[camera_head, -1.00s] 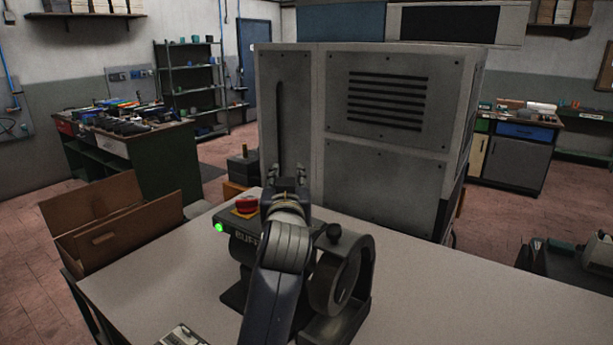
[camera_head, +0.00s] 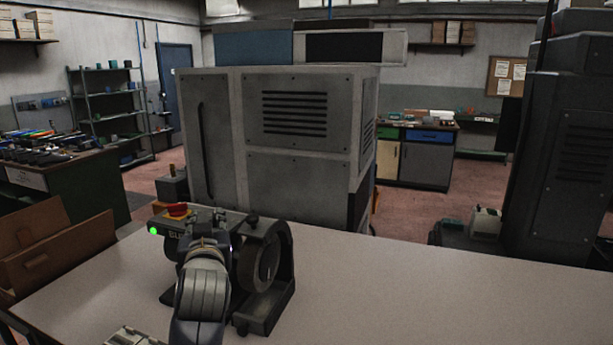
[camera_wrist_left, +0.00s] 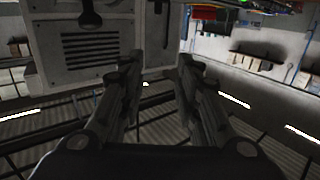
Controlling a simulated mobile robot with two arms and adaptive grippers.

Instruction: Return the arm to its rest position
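My left arm comes up from the bottom of the head view in front of the bench grinder-like buffing machine (camera_head: 262,265). In the head view the left gripper (camera_head: 208,218) is small and partly merged with the machine behind it. In the left wrist view my left gripper (camera_wrist_left: 160,85) has its two fingers apart with nothing between them, so it is open and empty. The wrist view looks past the fingers at the grey cabinet and the room, tilted. My right gripper is in neither view.
The buffing machine has a red button (camera_head: 177,210) and a lit green lamp (camera_head: 154,231). It stands on a pale table (camera_head: 400,300) with free room to its right. A large grey cabinet (camera_head: 300,170) stands behind. A cardboard box (camera_head: 60,250) is at the left.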

